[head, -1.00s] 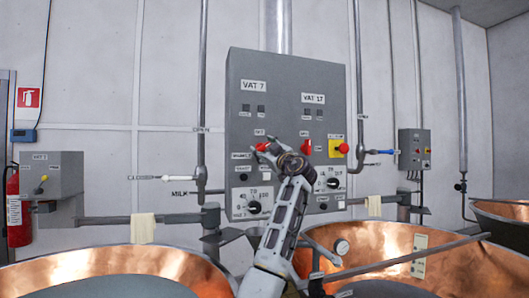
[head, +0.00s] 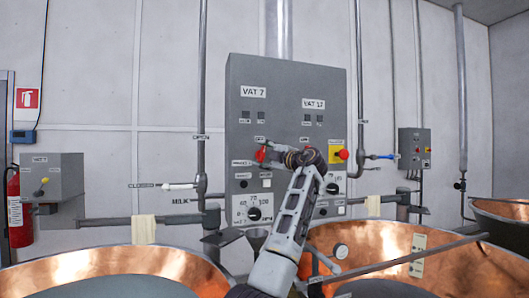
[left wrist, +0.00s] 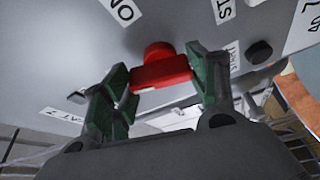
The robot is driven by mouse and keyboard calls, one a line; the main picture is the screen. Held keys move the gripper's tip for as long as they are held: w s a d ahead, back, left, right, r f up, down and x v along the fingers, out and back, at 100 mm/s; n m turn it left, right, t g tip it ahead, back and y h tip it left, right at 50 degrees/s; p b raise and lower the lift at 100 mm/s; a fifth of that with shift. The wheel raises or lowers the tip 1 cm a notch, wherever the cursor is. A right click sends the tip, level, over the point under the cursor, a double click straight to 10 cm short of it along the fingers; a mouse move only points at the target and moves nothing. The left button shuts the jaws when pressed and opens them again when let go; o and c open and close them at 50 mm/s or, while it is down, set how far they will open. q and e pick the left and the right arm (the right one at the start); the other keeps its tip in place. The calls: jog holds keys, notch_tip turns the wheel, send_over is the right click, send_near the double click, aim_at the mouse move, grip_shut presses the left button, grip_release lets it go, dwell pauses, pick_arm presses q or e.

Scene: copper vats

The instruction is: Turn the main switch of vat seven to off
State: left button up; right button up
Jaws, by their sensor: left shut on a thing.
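The vat 7 main switch, a red bar handle (head: 261,155), sits on the left half of the grey panel (head: 290,80), under the VAT 7 label (head: 253,92). My left gripper (head: 269,154) is at it, reaching from the right in the head view. In the left wrist view the red handle (left wrist: 162,74) lies between the two green fingers, which are shut on it. A round red part (left wrist: 157,51) shows just beyond the bar. The gripper partly hides the switch in the head view, so its setting cannot be read. My right gripper is not in view.
VAT 17's red switch (head: 307,155) is partly behind my left wrist. A red knob on a yellow plate (head: 342,155) is to its right. A dial (head: 253,214) is below. Copper vats (head: 150,262) stand in front, with a rail (head: 105,222) behind.

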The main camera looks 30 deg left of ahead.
pick_arm(q)
jog(key=shift+n+g+h+p, duration=0.35)
jog(key=shift+n+p, duration=0.2)
jog(key=shift+n, duration=0.95)
jog(key=shift+p, duration=0.3)
jog(key=shift+h, duration=0.25)
jog(key=o, duration=1)
